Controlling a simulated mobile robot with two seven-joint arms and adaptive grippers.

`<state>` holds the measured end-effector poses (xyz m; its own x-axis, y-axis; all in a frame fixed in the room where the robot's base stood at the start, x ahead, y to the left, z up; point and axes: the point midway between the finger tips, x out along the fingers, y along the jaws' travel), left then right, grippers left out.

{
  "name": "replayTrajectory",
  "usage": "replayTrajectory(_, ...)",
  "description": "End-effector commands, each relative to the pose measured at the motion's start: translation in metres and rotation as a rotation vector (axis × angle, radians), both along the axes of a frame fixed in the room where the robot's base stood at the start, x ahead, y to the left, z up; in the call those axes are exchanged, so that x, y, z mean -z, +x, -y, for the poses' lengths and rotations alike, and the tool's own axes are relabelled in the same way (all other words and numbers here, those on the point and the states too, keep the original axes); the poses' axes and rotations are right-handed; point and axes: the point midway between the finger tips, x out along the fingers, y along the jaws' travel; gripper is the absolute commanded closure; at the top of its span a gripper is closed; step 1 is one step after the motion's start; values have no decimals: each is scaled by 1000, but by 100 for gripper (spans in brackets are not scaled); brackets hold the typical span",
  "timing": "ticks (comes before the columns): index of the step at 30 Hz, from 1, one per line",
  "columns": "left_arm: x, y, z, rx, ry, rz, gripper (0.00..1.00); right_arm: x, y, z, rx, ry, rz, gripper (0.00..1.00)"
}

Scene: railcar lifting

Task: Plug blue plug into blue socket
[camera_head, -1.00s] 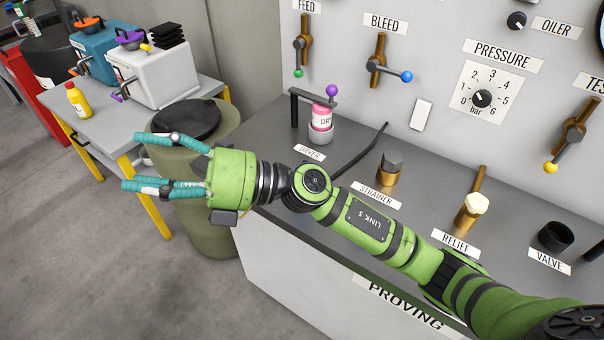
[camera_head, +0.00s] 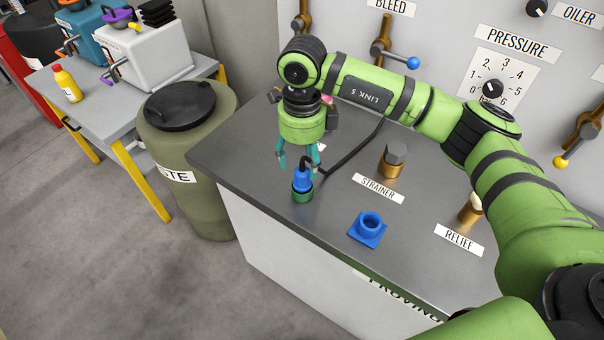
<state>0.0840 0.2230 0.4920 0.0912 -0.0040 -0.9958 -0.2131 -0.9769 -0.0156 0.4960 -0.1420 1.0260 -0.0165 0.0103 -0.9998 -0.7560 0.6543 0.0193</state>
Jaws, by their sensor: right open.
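The blue plug (camera_head: 302,181) stands upright in a green holder (camera_head: 302,195) near the front left of the grey bench. A black cable leads from its top toward the wall. The blue socket (camera_head: 368,228), a square block with a round opening, sits empty to the right, nearer the bench's front edge. My right gripper (camera_head: 298,163) points down over the plug. Its teal fingers are apart, one on each side of the plug's top, and appear not closed on it. Exact contact cannot be told. My left gripper is not in view.
The strainer (camera_head: 394,159) and relief fitting (camera_head: 470,208) stand behind and right of the socket. A waste drum (camera_head: 190,125) stands left of the bench. Bare bench top lies between plug and socket.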

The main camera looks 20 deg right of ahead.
Motion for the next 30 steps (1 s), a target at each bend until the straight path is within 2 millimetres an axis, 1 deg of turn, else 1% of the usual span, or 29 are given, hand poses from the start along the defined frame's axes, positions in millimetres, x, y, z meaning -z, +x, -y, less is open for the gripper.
replayTrajectory(1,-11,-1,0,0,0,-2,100,4,-2,1,0,-1,-7,39)
replayTrajectory(4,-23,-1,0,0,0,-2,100,19,-3,1,1,1,-6,39)
replayTrajectory(6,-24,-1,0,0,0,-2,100,30,-3,1,0,3,-4,39)
replayTrajectory(9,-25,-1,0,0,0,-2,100,39,-2,1,0,2,-2,39)
replayTrajectory(16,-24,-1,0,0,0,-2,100,42,-2,0,-1,4,0,39)
replayTrajectory(17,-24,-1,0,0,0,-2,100,42,-2,0,-1,4,0,43)
replayTrajectory(18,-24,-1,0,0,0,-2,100,42,-2,0,-1,4,0,59)
replayTrajectory(20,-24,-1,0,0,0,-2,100,42,-2,0,-1,4,0,83)
replayTrajectory(21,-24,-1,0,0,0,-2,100,42,-2,0,-1,4,0,99)
replayTrajectory(22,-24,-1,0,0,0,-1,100,42,-2,0,-1,4,0,100)
replayTrajectory(30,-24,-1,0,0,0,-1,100,42,-2,0,-1,4,0,100)
